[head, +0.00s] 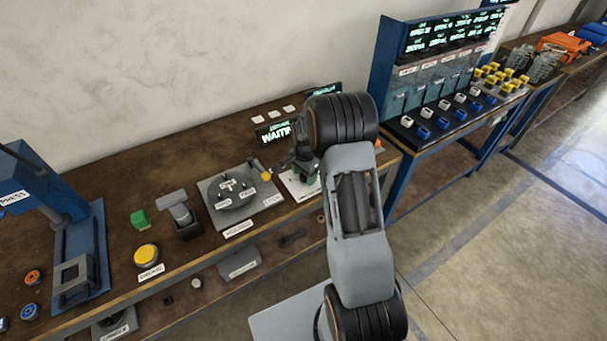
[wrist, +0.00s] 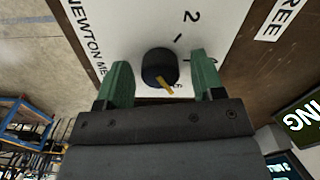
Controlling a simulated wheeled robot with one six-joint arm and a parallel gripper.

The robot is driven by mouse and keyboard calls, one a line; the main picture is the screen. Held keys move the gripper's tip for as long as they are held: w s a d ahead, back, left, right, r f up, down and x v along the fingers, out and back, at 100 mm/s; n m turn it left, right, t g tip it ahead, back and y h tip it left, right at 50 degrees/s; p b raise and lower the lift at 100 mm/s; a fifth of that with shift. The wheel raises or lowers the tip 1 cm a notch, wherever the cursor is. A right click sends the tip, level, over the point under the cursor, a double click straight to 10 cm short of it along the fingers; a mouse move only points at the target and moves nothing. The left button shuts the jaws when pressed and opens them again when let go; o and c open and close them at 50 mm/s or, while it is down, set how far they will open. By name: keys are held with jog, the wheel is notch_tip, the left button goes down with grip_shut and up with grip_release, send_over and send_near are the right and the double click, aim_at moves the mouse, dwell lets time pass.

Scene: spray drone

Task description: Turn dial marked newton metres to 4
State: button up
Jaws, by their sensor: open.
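The dial (wrist: 158,66) is a dark round knob with a yellow pointer, on a white plate (wrist: 128,30) lettered "NEWTON ME…", the rest hidden. The pointer aims down and slightly right in the wrist view, near a digit I cannot read for sure. A "2" shows above right of the knob, with a tick below it. My gripper (wrist: 164,80) is open, its green fingers on either side of the knob with gaps between. In the head view my gripper (head: 303,165) is over the white plate (head: 296,188) and the knob is hidden.
A screen reading "WAITING" (head: 275,133) stands behind the plate. A blue-framed station (head: 440,70) is at the right.

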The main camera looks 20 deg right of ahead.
jog(key=c, duration=0.9)
jog(key=shift+a, duration=0.1)
jog(key=shift+f+n, duration=0.1)
jog(key=shift+n, duration=0.2)
jog(key=shift+n+b, duration=0.6)
jog(key=n+b, duration=0.1)
jog(key=n, duration=0.2)
jog(key=shift+n, duration=0.3)
jog(key=n+b, duration=0.2)
jog(key=n, duration=0.4)
jog(key=shift+n, duration=0.3)
